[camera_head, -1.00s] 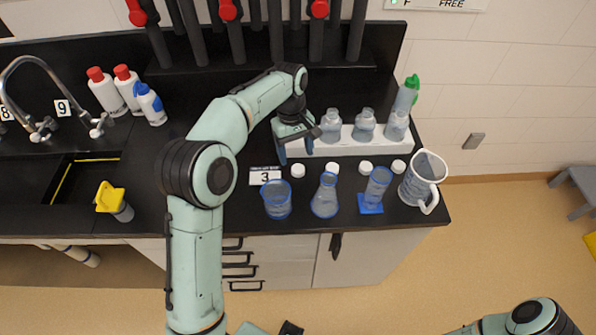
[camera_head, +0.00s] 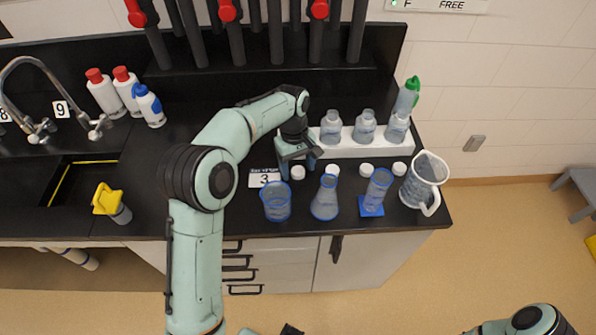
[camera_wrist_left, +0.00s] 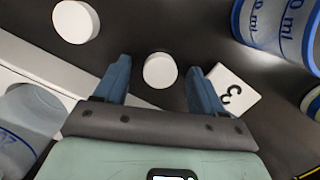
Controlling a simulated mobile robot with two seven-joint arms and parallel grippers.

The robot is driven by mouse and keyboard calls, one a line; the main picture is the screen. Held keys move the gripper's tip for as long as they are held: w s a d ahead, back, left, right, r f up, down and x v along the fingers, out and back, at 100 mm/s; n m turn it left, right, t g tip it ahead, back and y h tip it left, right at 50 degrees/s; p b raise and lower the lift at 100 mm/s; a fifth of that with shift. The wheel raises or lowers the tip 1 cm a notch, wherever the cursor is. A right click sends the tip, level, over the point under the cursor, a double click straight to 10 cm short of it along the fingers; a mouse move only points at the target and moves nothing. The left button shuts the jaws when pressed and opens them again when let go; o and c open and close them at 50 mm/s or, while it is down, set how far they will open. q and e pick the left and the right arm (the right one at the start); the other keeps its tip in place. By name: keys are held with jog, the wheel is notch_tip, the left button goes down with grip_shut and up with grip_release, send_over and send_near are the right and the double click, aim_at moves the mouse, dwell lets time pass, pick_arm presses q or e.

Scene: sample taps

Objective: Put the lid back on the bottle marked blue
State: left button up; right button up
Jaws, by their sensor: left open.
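Three clear bottles without lids stand in a row on the white rack: the left bottle (camera_head: 331,127), the middle bottle (camera_head: 364,127) and the right bottle (camera_head: 396,129). I cannot make out which is marked blue. Several white lids lie on the black bench before the rack. My left gripper (camera_head: 298,174) is open and points down over the leftmost lid (camera_head: 298,172). In the left wrist view this lid (camera_wrist_left: 160,70) lies between the open fingertips, apart from both. Another lid (camera_wrist_left: 76,21) lies to its upper left there.
A beaker (camera_head: 277,201), a flask (camera_head: 325,198), a cylinder on a blue base (camera_head: 372,210) and a jug (camera_head: 420,184) stand along the front edge. The number 3 card (camera_head: 264,178) lies left of the gripper. A green-capped bottle (camera_head: 406,97) stands behind the rack.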

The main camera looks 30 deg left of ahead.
aim_at(297, 170)
pick_arm(q)
jog(key=c, duration=1.1)
jog(key=shift+r, duration=0.1)
notch_tip(297, 170, up, 20)
jog(key=p, duration=0.4)
pick_arm(e)
jog(key=w+r, duration=0.4)
jog(key=r, duration=0.1)
jog(key=shift+w+r+t, duration=0.2)
jog(key=shift+r+t, duration=0.1)
jog(key=shift+r, duration=0.1)
